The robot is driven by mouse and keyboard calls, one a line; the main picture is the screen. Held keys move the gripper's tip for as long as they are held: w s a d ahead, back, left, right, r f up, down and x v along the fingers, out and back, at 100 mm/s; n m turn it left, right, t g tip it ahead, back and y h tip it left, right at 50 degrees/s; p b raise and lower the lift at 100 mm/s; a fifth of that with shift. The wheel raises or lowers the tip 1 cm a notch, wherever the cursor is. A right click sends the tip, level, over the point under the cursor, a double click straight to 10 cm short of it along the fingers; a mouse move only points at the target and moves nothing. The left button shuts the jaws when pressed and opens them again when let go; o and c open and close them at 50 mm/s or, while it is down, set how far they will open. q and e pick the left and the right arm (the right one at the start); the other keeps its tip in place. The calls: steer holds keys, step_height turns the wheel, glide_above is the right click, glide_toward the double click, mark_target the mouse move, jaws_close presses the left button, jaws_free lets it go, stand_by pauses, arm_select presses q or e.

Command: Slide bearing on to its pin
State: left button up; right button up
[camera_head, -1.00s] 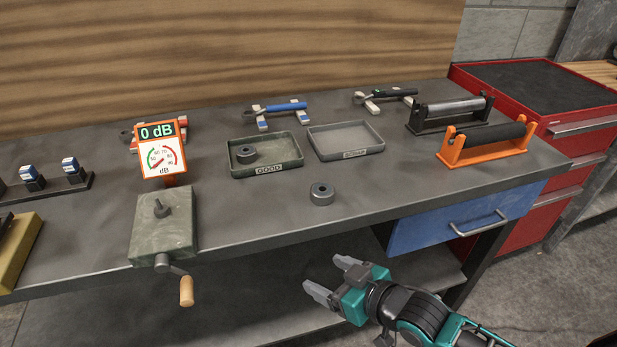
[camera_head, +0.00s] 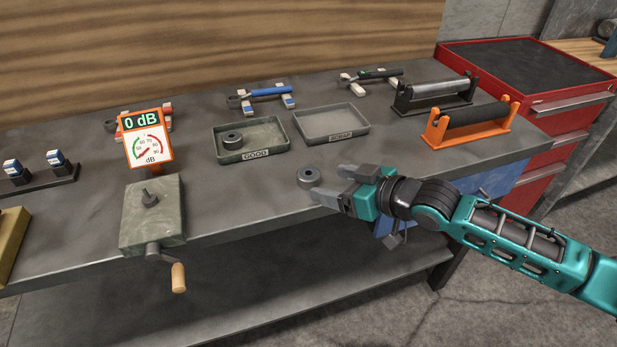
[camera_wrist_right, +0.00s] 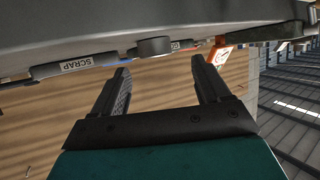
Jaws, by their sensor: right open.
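A dark ring-shaped bearing (camera_head: 309,177) lies flat on the bench near its front edge; it also shows in the right wrist view (camera_wrist_right: 153,46), beyond my fingertips. The pin (camera_head: 150,198) stands up from the grey-green box (camera_head: 153,224) with a wooden-handled crank (camera_head: 178,277). A second bearing (camera_head: 232,139) lies in the GOOD tray (camera_head: 251,154). My right gripper (camera_head: 325,183) is open and empty, just right of the loose bearing, fingers pointing left. Whether a finger touches it I cannot tell. My left gripper is out of view.
The dB gauge (camera_head: 148,143) stands behind the pin box. The SCRAP tray (camera_head: 335,138) is empty. An orange roller stand (camera_head: 468,139) and a black one (camera_head: 435,108) are at the right. Bench top between bearing and pin box is clear.

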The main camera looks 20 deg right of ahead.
mark_target(314, 176)
steer(key=shift+w+d+x, duration=0.1)
steer(key=shift+d+x, duration=0.05)
steer(key=shift+x, duration=1.55)
steer(key=shift+w+d+x, duration=0.1)
steer(key=shift+w+x, duration=0.05)
steer(key=shift+x, duration=1.5)
steer(key=shift+r, duration=0.15)
steer(key=c, duration=1.2)
